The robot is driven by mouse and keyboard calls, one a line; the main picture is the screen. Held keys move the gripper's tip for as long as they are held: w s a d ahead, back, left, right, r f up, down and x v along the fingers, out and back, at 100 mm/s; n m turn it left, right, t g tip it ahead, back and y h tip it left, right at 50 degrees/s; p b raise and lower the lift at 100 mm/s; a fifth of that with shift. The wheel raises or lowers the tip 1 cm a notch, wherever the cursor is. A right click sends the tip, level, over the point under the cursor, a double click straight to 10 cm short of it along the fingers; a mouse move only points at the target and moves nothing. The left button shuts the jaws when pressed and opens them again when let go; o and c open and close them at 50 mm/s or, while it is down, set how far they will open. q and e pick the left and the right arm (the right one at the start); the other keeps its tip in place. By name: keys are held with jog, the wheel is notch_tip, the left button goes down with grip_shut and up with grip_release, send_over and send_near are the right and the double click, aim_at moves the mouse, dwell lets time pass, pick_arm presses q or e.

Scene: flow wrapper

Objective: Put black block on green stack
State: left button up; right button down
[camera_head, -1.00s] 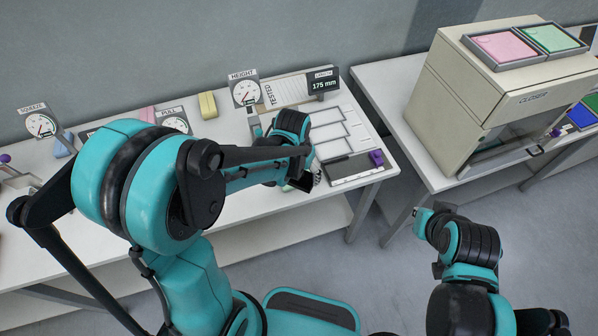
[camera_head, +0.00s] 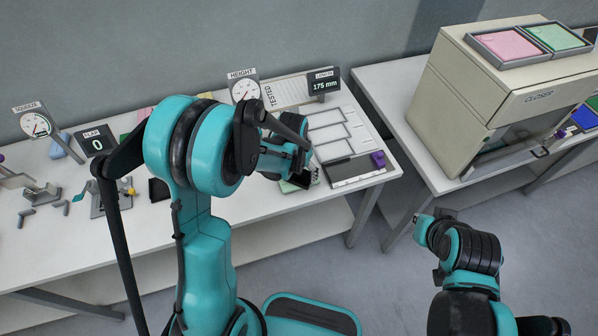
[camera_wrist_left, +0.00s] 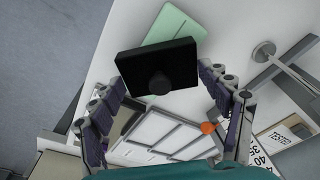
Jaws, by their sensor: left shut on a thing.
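A black block (camera_wrist_left: 158,68) with a round dark knob shows between the fingers of my left gripper in the left wrist view (camera_wrist_left: 170,92). My left gripper (camera_head: 300,172) is shut on it, low over the front part of the bench in the head view. The green stack (camera_wrist_left: 172,30) lies just beyond and partly behind the block. A green edge (camera_head: 288,187) of it shows under the gripper in the head view. I cannot tell whether block and stack touch. My right gripper (camera_head: 432,222) hangs apart at the right; its fingers are unclear.
A height dial (camera_head: 245,86) and a 175 mm length display (camera_head: 323,83) stand at the back. A gauge with a purple knob (camera_head: 378,158) is right of my left gripper. A beige machine (camera_head: 500,90) carries pink (camera_head: 503,46) and green (camera_head: 556,38) trays.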

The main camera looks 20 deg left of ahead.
pick_arm(q)
jog(key=shift+f, duration=0.1)
jog(key=o, duration=1.9)
